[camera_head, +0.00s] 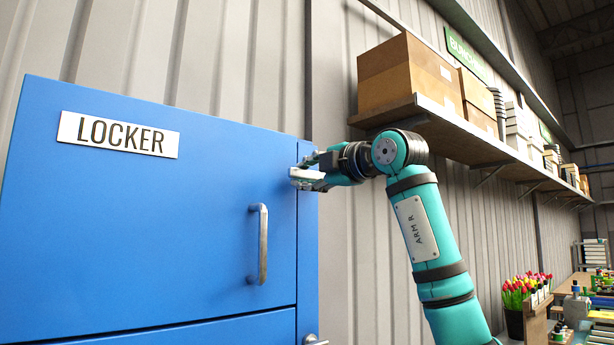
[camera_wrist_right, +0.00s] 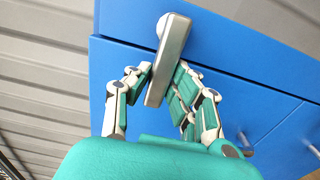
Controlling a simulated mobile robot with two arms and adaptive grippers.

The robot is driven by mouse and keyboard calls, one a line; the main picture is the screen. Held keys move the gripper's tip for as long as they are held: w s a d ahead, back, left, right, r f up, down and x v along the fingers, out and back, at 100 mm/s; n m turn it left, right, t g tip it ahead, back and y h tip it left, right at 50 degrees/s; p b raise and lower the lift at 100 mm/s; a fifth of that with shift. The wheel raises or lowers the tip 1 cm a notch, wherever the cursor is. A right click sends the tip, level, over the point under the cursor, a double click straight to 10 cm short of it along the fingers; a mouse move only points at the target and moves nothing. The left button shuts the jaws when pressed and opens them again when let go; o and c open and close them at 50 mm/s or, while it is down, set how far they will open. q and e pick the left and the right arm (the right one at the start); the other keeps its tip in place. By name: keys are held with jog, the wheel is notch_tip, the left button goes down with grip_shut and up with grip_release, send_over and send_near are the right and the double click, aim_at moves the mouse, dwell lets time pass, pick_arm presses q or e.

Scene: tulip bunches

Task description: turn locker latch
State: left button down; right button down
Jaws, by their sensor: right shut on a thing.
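The blue locker (camera_head: 150,220) fills the left of the head view, with its door closed. In the wrist view the latch (camera_wrist_right: 172,52) is a grey metal lever with a round pivot at its top end, on the locker's blue front. My right gripper (camera_head: 308,172) is at the upper right edge of the locker front. In the wrist view its fingers (camera_wrist_right: 160,85) are shut on the lever, one on each side. In the head view the fingers largely hide the latch. My left gripper is not in view.
A vertical bar handle (camera_head: 262,245) is on the door, below and left of my right gripper. A second latch (camera_head: 314,340) shows at the bottom edge. A shelf (camera_head: 440,118) with cardboard boxes (camera_head: 408,75) is close above my right arm. Tulips (camera_head: 525,287) stand at far right.

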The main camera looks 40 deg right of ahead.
dwell(0.4)
jog(key=c, duration=1.2)
grip_release()
jog(key=shift+d, duration=0.1)
jog(key=shift+o, duration=0.2)
jog(key=shift+s, duration=0.1)
jog(key=s, duration=1.2)
jog(key=shift+d, duration=0.45)
jog(key=shift+w, duration=0.1)
